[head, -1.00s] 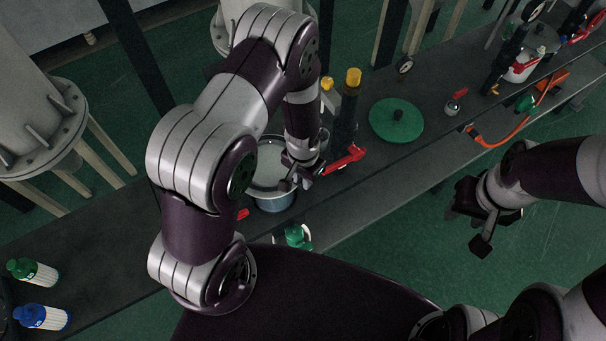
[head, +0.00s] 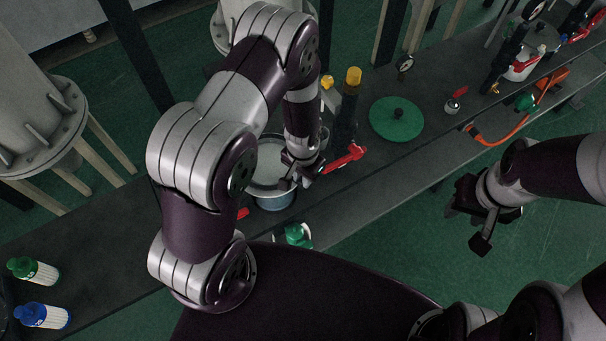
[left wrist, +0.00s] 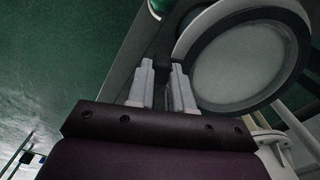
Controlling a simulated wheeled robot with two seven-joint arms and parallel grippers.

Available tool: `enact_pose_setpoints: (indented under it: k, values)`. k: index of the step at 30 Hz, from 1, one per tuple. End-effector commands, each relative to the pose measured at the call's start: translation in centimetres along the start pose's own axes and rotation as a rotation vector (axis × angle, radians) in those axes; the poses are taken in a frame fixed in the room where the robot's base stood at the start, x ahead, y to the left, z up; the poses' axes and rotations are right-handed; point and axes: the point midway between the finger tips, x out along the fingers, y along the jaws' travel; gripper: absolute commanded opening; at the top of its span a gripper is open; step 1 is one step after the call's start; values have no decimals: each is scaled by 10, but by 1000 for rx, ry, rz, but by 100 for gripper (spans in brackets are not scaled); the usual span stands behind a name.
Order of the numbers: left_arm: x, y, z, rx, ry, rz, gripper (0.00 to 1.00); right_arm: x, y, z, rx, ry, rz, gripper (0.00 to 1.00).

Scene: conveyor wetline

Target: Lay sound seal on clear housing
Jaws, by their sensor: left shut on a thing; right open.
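The housing (head: 273,202) is a round, blue-grey pot with a pale rim and light grey inside, upright on the dark bench. In the left wrist view its pale round mouth (left wrist: 246,62) fills the upper right. My left gripper (head: 298,178) is at the housing's right rim. In the left wrist view my left fingers (left wrist: 163,88) are shut on a small dark piece, which appears to be part of the seal (left wrist: 163,70); the rest of it is hard to make out. I cannot tell whether it touches the rim. My right gripper (head: 482,222) is open and empty, off the bench.
A red-handled valve (head: 345,158) stands close right of the housing. A green round lid (head: 397,119) lies farther right. A green-capped item (head: 296,235) is at the near edge. Green (head: 34,270) and blue (head: 43,315) bottles are at the left.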

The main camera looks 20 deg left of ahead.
Motion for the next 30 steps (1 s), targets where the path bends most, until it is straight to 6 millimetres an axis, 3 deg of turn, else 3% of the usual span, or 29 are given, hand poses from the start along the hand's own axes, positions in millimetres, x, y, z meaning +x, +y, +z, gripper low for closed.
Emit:
enact_pose_setpoints:
  k: [16,17,19,30]
  values:
    - [12,0,0,0,0,0,0,9,0,1,0,0,0,43]
    - [11,0,0,0,0,0,27,9,0,1,0,0,0,43]
    - [11,0,0,0,0,0,50,8,0,1,0,0,0,43]
    - [5,0,-1,0,3,-1,50,11,0,1,0,0,0,43]
